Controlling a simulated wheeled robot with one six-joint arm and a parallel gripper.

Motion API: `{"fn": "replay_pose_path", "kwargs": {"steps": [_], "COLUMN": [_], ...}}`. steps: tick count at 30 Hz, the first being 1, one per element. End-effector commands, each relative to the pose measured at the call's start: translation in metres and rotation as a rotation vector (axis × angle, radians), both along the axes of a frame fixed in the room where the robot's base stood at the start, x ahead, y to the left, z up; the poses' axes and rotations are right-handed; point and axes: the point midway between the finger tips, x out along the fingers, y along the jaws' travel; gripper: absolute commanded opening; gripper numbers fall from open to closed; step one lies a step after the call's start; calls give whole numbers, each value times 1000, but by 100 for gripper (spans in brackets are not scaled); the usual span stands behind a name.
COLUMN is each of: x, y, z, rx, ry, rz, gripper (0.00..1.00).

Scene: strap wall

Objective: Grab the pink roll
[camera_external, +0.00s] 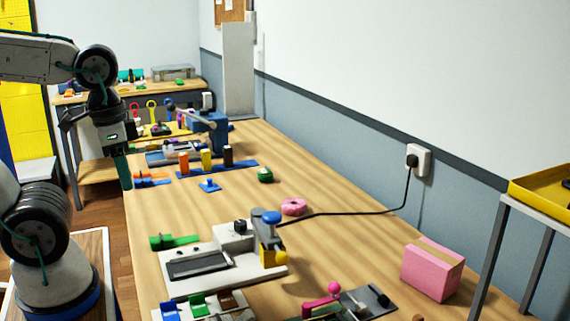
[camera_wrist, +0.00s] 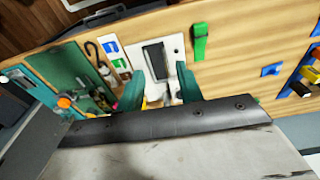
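The pink roll (camera_external: 294,207) lies flat on the wooden bench, a ring shape with a hole, right of the middle of the external view. It does not show in the wrist view. My gripper (camera_external: 123,172) points down at the bench's left edge, well to the left of the roll and above it. In the wrist view its two teal fingers (camera_wrist: 160,90) stand apart with nothing visible gripped between them.
A black cable runs from near the roll to the wall socket (camera_external: 418,160). A device with a blue knob (camera_external: 271,217) stands just in front of the roll. A green roll (camera_external: 265,175) lies behind it. A pink box (camera_external: 432,270) sits at the front right.

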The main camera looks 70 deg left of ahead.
Motion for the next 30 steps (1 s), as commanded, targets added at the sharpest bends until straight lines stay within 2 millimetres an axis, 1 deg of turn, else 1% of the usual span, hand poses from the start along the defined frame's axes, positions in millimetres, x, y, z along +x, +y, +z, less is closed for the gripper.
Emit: {"fn": "replay_pose_path", "kwargs": {"steps": [8,9,11,12,14,15,23,26,28,30], "x": [0,0,0,0,0,0,0,3,9,22], "y": [0,0,0,0,0,0,1,3,5,9], "z": [0,0,0,0,0,0,0,-7,-14,-17], "rx": [0,0,0,0,0,0,1,0,-1,-3], "ry": [0,0,0,0,0,0,2,39,83,129], "rz": [0,0,0,0,0,0,4,15,27,42], "gripper": [36,39,56,67,84,87,87,87,87,87]}}
